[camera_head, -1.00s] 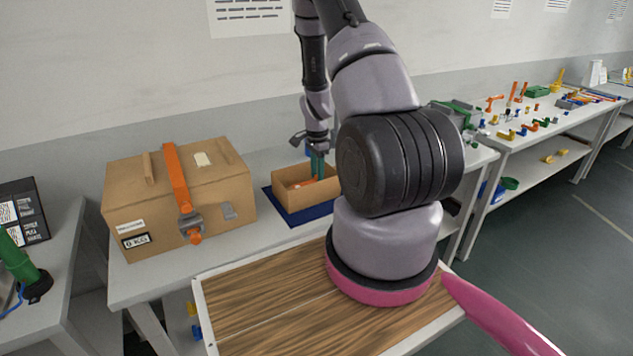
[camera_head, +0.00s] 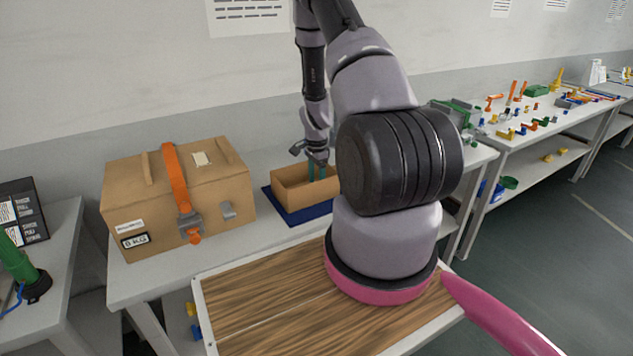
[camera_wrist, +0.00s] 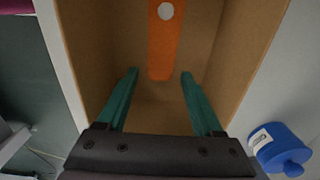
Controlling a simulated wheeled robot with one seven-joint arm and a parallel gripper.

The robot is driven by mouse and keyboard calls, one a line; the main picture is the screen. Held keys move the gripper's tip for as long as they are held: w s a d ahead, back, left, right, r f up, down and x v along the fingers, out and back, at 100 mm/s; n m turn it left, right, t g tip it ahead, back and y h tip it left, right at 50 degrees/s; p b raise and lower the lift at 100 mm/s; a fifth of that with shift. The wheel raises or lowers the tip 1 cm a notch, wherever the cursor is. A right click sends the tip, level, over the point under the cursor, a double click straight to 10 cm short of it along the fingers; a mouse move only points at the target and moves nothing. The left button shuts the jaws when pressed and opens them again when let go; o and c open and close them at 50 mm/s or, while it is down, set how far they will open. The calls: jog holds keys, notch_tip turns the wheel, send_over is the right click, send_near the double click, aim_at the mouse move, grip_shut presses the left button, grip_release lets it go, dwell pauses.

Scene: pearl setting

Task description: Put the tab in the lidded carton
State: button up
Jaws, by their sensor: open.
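The orange tab (camera_wrist: 164,50), flat with a round hole, lies inside the small open-topped cardboard box (camera_head: 292,198). Its near end shows ahead of my fingertips in the wrist view; its far end is cut off. In the head view the box wall hides it. My gripper (camera_head: 316,174) is over the box with its teal fingers reaching inside. In the wrist view the fingers (camera_wrist: 158,75) are apart, with nothing gripped between them. The lidded carton (camera_head: 130,195) is large and brown, with an orange strap and a grey buckle; its lid is down. It stands left of the small box.
The small box stands on a dark blue mat (camera_head: 292,217). A blue labelled object (camera_wrist: 282,150) is beside the box in the wrist view. A wood-topped tray (camera_head: 250,310) is in front. Other tables (camera_head: 530,140) with small parts stand at the right.

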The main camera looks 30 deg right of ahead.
jog(key=s+a+r+n+t, duration=0.1)
jog(key=s+a+r+n, duration=0.15)
jog(key=r, duration=0.95)
jog(key=s+a+r+n+t+y, duration=0.15)
jog(key=a+r, duration=0.25)
jog(key=r, duration=0.8)
jog(key=s+a+r+n+t, duration=0.15)
jog(key=a+r, duration=0.25)
jog(key=r, duration=0.8)
jog(key=s+a+r+n+t, duration=0.1)
jog(key=s+a+r+n, duration=0.2)
jog(key=s+r, duration=0.3)
jog(key=s+a+r+n+t, duration=0.2)
jog(key=s+a+r+n, duration=0.2)
jog(key=s, duration=0.7)
notch_tip(320, 180, up, 2)
jog(key=shift+r+n, duration=0.2)
jog(key=shift+n, duration=0.35)
jog(key=shift+y, duration=0.25)
